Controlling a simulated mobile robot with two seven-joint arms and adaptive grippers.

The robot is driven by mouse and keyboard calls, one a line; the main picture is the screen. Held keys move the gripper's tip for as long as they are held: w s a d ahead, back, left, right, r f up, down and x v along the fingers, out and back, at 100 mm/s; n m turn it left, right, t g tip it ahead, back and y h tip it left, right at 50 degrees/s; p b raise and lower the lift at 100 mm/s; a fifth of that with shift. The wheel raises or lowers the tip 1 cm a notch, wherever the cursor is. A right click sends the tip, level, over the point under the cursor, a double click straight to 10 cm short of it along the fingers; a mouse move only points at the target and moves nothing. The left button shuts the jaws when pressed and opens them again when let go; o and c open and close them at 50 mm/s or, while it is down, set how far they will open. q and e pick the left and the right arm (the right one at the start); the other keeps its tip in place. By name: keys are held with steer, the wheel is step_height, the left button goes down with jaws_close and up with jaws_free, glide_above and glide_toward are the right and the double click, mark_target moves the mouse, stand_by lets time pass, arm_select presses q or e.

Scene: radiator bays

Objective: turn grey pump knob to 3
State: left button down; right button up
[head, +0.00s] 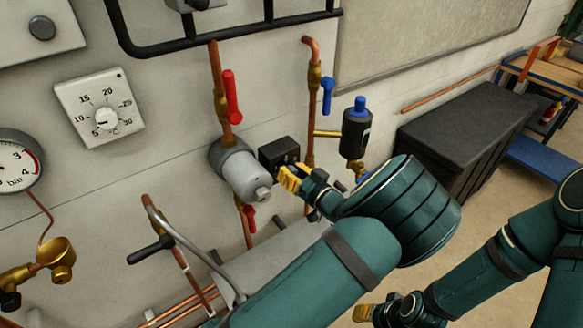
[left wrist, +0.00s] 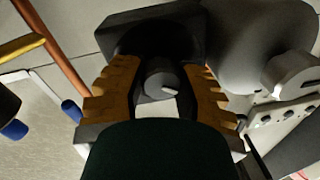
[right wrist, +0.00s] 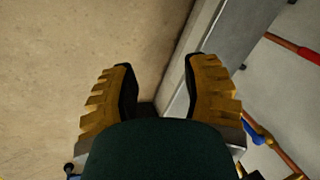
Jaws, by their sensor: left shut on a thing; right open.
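The grey pump (head: 238,172) sits on the copper pipe at the middle of the head view, with a black box (head: 279,151) on its right side. My left gripper (head: 290,178) is at the box's front. In the left wrist view, my left gripper (left wrist: 157,85) is shut on the grey knob (left wrist: 158,80), one yellow finger on each side. A short white mark shows on the knob's face; I can read no numbers around it. In the head view the knob is hidden. My right gripper (right wrist: 160,85) is open and empty, low over the floor.
A red-handled valve (head: 231,97) is above the pump. A blue-handled valve (head: 327,95) and a black cylinder with a blue cap (head: 356,130) are to the right. A thermostat dial (head: 103,112) is on the wall. A dark chest (head: 455,125) stands at right.

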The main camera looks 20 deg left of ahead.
arm_select(q)
steer(key=m+p, duration=0.2)
steer(key=shift+a+r+m, duration=0.1)
steer(key=shift+r+m, duration=0.15)
steer(key=shift+m, duration=0.15)
steer(key=shift+m+t+p, duration=0.3)
steer(key=shift+m+p, duration=0.5)
steer(key=shift+m, duration=0.1)
steer(key=m+p, duration=0.2)
steer(key=m, duration=0.2)
steer(key=shift+f+m+t, duration=0.1)
steer(key=shift+m+t, duration=0.2)
steer(key=shift+m, duration=0.1)
steer(key=m+p, duration=0.2)
steer(key=m, duration=0.5)
steer(key=shift+t, duration=0.4)
steer(key=m+p, duration=0.1)
steer(key=m, duration=0.2)
steer(key=shift+f+m, duration=0.1)
steer(key=shift+m, duration=0.3)
steer(key=shift+m+t+h+p, duration=0.4)
steer(key=shift+m+h+p, duration=0.15)
steer(key=shift+m, duration=1.15)
arm_select(e)
step_height(320, 180, up, 11)
steer(key=w, duration=0.1)
steer(key=shift+d, duration=0.3)
steer(key=shift+r, duration=0.15)
